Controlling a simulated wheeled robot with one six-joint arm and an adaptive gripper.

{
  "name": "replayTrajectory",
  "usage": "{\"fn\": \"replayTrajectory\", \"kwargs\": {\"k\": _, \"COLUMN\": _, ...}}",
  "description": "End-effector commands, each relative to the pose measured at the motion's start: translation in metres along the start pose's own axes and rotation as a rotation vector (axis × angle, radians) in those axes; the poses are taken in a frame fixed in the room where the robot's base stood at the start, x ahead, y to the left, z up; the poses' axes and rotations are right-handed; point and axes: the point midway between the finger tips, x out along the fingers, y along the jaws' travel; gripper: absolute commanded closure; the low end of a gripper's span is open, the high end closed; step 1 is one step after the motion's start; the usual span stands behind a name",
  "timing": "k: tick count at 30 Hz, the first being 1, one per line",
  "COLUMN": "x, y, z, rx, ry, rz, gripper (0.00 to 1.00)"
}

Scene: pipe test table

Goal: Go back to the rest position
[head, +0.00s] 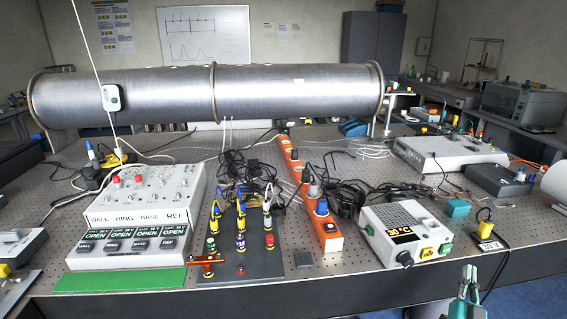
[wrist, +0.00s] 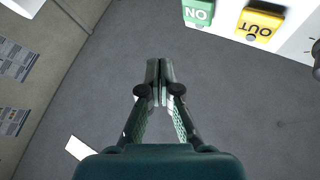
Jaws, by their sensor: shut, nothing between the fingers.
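My gripper (head: 467,283) shows at the lower right of the head view, in front of the table's front edge. It is teal and dark. In the wrist view my gripper (wrist: 159,82) points at bare grey floor or wall, with its two fingers together and nothing between them. It touches nothing that I can see. The rest of my arm is out of view.
The perforated table (head: 340,262) carries a large metal pipe (head: 290,92), a white switch box (head: 150,200), a dark connector board (head: 265,262), an orange power strip (head: 326,232) and a 30 °C heater box (head: 405,230). Its green and yellow sockets (wrist: 260,22) show in the wrist view.

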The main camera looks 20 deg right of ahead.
Motion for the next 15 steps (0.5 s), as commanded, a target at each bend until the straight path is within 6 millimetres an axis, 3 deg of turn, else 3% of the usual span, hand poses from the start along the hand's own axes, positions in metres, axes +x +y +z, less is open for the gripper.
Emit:
{"fn": "replayTrajectory", "kwargs": {"k": 4, "x": -0.011, "y": -0.007, "z": 0.005, "rx": 0.003, "ry": -0.016, "rz": -0.008, "gripper": 1.00}}
{"fn": "replayTrajectory", "kwargs": {"k": 7, "x": -0.036, "y": -0.025, "z": 0.013, "rx": 0.010, "ry": -0.053, "rz": -0.028, "gripper": 1.00}}
{"fn": "replayTrajectory", "kwargs": {"k": 15, "x": -0.150, "y": -0.091, "z": 0.030, "rx": 0.026, "ry": -0.212, "rz": -0.129, "gripper": 1.00}}
